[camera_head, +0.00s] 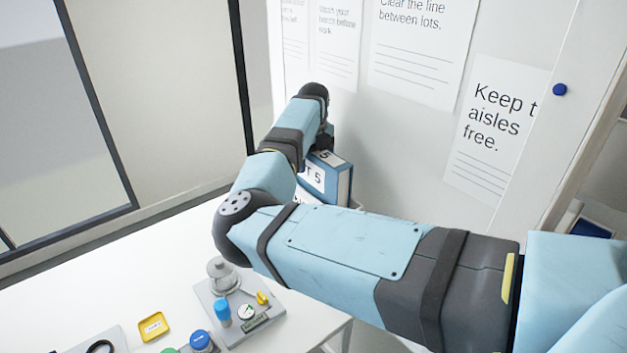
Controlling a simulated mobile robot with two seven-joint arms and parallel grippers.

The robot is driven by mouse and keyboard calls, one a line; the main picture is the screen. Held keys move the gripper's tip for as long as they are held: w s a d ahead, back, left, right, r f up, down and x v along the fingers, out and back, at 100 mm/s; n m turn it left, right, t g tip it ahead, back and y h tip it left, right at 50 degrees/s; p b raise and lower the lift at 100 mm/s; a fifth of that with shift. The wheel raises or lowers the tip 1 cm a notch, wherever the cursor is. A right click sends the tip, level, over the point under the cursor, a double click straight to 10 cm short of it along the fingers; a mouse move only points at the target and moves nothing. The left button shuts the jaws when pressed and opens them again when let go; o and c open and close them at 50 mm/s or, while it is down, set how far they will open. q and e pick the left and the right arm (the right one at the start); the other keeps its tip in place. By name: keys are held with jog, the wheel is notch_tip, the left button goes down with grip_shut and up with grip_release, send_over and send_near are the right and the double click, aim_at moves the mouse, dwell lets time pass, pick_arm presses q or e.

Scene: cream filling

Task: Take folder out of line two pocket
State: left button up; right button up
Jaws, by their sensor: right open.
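A blue folder (344,186) with a white label on its spine stands upright by the wall, past the far edge of the white table. My right gripper (325,139) is at the top of the folder, mostly hidden behind my own wrist. It is open; I cannot tell whether its fingers are around the folder or only beside it. My left gripper is out of view.
The white table (190,257) holds a grey tray (262,332) with a glass-like dome, a blue-capped bottle and a gauge. A yellow dish (153,326) and blue-topped jar (201,341) stand nearby. Paper notices (497,128) hang on the wall. The table's far left is clear.

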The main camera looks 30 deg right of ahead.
jog(key=c, duration=0.3)
grip_shut()
